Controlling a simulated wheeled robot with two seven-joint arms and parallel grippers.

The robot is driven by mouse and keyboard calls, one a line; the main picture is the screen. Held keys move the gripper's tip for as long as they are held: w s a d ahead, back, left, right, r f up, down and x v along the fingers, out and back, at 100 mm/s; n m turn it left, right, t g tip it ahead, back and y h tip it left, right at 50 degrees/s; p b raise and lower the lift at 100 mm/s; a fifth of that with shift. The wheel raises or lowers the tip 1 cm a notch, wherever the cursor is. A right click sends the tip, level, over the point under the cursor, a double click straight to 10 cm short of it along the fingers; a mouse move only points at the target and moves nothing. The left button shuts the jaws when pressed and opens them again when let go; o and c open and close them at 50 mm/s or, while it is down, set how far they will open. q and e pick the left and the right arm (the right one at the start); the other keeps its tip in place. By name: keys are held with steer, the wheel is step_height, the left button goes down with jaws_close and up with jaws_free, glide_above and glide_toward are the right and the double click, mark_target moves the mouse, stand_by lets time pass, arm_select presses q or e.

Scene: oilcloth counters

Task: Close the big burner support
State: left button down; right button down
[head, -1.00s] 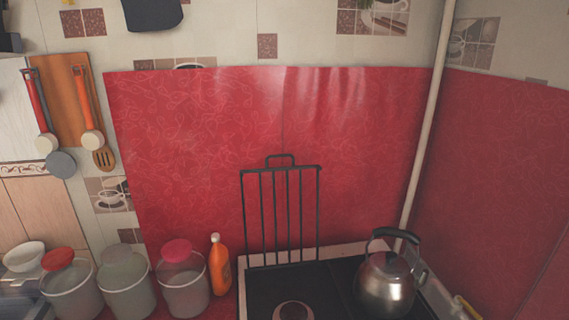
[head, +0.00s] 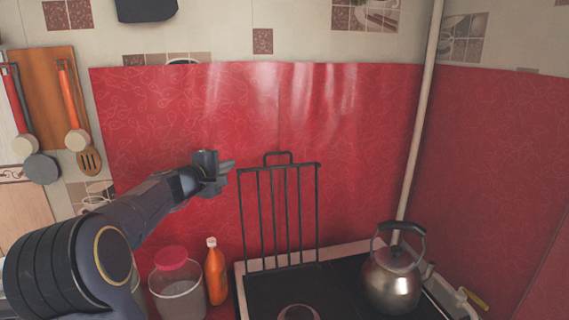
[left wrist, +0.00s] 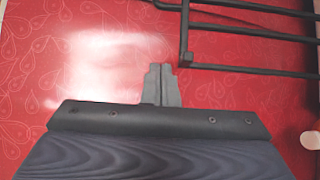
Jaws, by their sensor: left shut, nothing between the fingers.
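The big burner support (head: 280,215) is a black metal grate with a small handle loop on top. It stands upright at the back of the stove (head: 330,290), in front of the red oilcloth wall. My left gripper (head: 229,166) is shut and empty, just left of the grate's upper left corner and apart from it in the head view. In the left wrist view the shut fingers (left wrist: 160,84) point toward the red wall, with the bars of the burner support (left wrist: 250,32) at upper right. My right gripper is not in view.
A metal kettle (head: 392,278) stands on the stove's right side. An orange bottle (head: 215,272) and a red-lidded container (head: 177,285) stand left of the stove. A pale pipe (head: 420,120) runs up the corner. The space in front of the grate is clear.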

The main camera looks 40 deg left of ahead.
arm_select(q)
steer(key=shift+w+d+f+p, duration=0.1)
steer(key=shift+w+d+p, duration=0.45)
steer(key=shift+w, duration=1)
steer(key=shift+w+d+f+p, duration=0.1)
steer(key=shift+w+p, duration=0.75)
steer(key=shift+w, duration=0.65)
steer(key=shift+w+d+f+p, duration=0.1)
steer(key=shift+w+d+p, duration=0.45)
steer(key=shift+w, duration=1)
steer(key=shift+a, duration=0.2)
